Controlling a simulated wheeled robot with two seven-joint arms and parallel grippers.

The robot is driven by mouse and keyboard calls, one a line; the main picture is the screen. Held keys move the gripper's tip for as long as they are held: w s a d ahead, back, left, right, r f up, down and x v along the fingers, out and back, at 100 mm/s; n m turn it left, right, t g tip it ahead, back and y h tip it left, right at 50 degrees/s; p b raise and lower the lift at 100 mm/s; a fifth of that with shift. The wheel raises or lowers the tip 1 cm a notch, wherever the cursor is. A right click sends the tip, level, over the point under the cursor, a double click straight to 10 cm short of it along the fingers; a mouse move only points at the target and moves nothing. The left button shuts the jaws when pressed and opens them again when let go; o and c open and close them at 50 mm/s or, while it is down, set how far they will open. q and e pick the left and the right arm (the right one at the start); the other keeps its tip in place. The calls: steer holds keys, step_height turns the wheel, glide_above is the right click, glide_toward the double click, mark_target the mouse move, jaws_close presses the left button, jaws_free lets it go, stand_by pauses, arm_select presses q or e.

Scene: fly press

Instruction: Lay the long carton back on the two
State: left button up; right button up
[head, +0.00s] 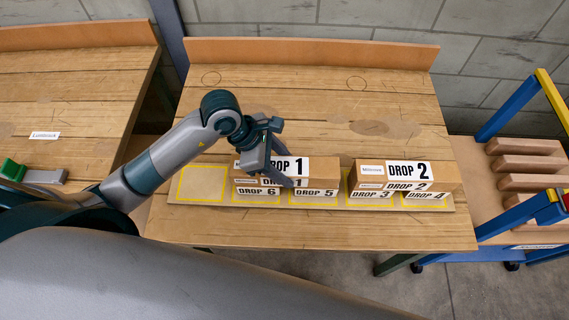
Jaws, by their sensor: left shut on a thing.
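A long carton marked DROP 1 (322,167) lies level across two smaller cartons, DROP 6 (258,191) and DROP 5 (316,193). Whether it touches them or hangs just above them, I cannot tell. My left gripper (277,160) is shut on the DROP 1 carton near its middle, one finger down its front face and covering part of the labels. The far finger is mostly hidden. A second long carton, DROP 2 (444,174), lies on cartons DROP 3 (371,195) and DROP 4 (425,195). My right gripper is not in view.
The cartons stand on a board (215,200) with yellow-outlined places, the leftmost one empty, near the front edge of a wooden bench (300,110). The bench behind them is clear. A blue and yellow frame with wooden blocks (525,164) stands right. Another bench (70,90) is left.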

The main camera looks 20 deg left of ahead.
arm_select(q)
steer(key=shift+f+b, duration=0.2)
steer(key=shift+b, duration=0.1)
steer(key=o, duration=1.6)
steer(key=shift+o, duration=0.2)
steer(key=shift+r, duration=0.2)
steer(key=shift+a+r, duration=0.1)
steer(key=shift+r, duration=0.05)
steer(key=b+v, duration=0.2)
steer(key=v, duration=0.8)
steer(key=shift+a+r, duration=0.1)
steer(key=shift+s+a+r, duration=0.2)
steer(key=shift+a+r, duration=0.05)
steer(key=shift+r, duration=0.4)
